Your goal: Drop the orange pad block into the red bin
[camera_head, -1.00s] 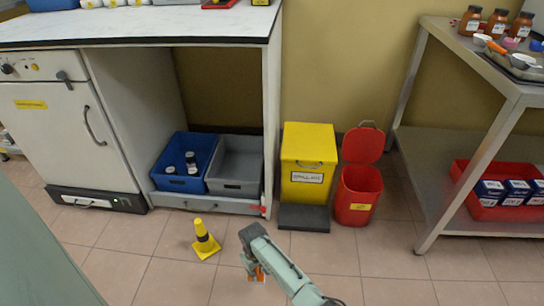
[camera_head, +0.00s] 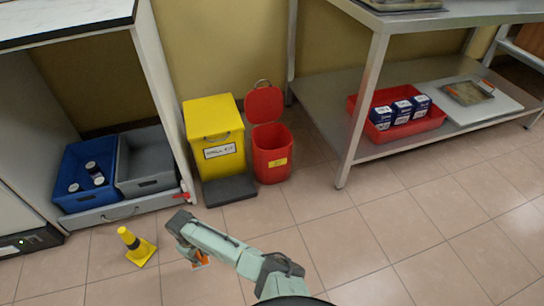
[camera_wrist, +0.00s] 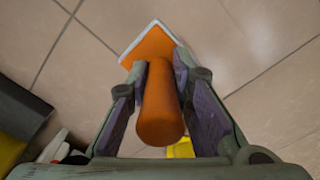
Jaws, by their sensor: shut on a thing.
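My gripper (camera_head: 192,262) is low over the floor in the head view. In the wrist view my gripper (camera_wrist: 160,105) is shut on the orange cylindrical grip of the orange pad block (camera_wrist: 160,112). The block's flat orange and white pad shows beyond the fingers, above the floor tiles. In the head view the orange pad block (camera_head: 201,261) is small and partly hidden by my gripper. The red bin (camera_head: 271,156) stands on the floor beyond my gripper, up and to the right of it. Its lid is raised, and its opening faces up.
A yellow bin (camera_head: 215,138) with a dark pedal base stands left of the red bin. A yellow cone (camera_head: 136,246) stands left of my gripper. A shelf table (camera_head: 349,140) with a red tray (camera_head: 433,118) is at the right.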

